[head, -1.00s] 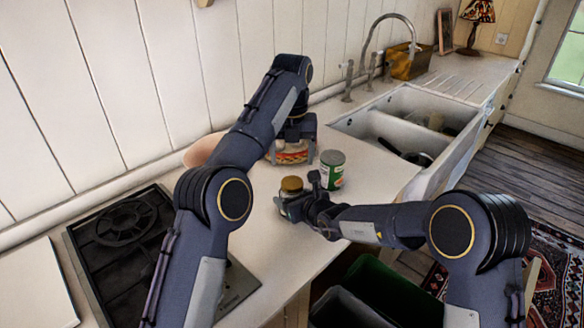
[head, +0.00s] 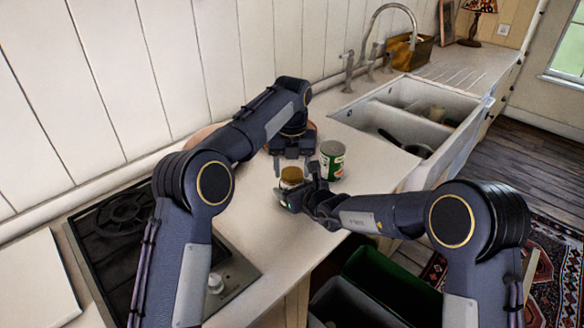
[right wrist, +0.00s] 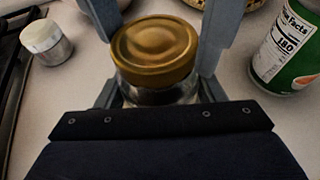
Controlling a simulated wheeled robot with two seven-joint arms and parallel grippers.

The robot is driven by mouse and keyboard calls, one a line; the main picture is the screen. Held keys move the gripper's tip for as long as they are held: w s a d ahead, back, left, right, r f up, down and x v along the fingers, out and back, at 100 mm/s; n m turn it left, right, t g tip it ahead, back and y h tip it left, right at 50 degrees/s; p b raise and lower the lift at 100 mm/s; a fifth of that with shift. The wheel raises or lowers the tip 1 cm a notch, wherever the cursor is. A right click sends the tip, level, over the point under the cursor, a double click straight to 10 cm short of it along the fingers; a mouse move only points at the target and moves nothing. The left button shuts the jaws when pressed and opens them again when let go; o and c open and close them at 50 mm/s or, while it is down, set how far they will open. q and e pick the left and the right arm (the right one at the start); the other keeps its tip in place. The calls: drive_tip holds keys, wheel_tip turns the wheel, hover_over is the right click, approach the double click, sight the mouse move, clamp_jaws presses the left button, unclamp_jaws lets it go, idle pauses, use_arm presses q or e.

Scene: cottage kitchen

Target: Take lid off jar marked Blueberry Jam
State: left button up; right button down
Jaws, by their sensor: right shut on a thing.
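A small glass jar (right wrist: 160,96) with a gold lid (right wrist: 154,48) stands on the counter; its marking is not readable. The lid also shows in the head view (head: 291,174). My right gripper (head: 297,196) is shut on the jar's body, below the lid. My left gripper (head: 292,165) points down just behind the jar in the head view, its fingers apart with nothing between them that I can make out. In the right wrist view its two grey fingers (right wrist: 162,22) stand on either side of the lid. Whether they touch it I cannot tell.
A green and white can (head: 333,160) stands close to the right of the jar. A small white-topped shaker (right wrist: 47,42) stands to its left in the right wrist view. The hob (head: 130,290) is at left, the double sink (head: 455,118) at right. Bins (head: 375,285) sit below the counter edge.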

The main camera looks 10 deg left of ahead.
use_arm(q)
drive_tip(key=c, duration=0.6)
drive_tip(key=n, duration=0.2)
drive_tip(key=shift+n, duration=0.4)
drive_tip(key=n, duration=0.4)
drive_tip(key=shift+n, duration=0.4)
drive_tip(key=n, duration=1.5)
drive_tip(key=shift+r, duration=0.1)
drive_tip(key=n, duration=0.2)
drive_tip(key=shift+n, duration=0.4)
drive_tip(key=n, duration=0.4)
drive_tip(key=shift+n, duration=0.4)
drive_tip(key=n, duration=1.2)
drive_tip(key=shift+n, duration=0.4)
drive_tip(key=n, duration=1.1)
drive_tip(key=shift+w, duration=0.1)
